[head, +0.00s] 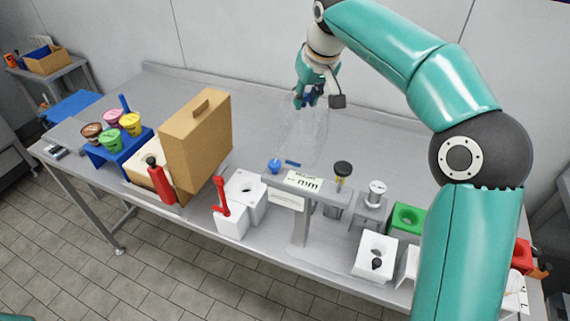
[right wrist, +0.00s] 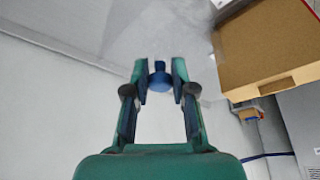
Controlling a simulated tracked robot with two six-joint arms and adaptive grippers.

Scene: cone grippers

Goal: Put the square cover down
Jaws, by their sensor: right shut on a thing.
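The square cover (head: 303,132) is clear and hard to see against the grey table. It hangs upright below my right gripper (head: 309,99), behind the small grey stand with the label. My right gripper is shut on the cover's blue knob. In the right wrist view the blue knob (right wrist: 160,80) sits between the two fingertips. I cannot tell whether the cover's lower edge touches the table top. My left gripper is not in view.
The grey table (head: 385,140) has free room behind and right of the cover. A tall brown box (head: 197,140) stands to the left, beside a blue rack of coloured cups (head: 118,148). A labelled grey stand (head: 305,187), white blocks and a green block (head: 405,220) line the front.

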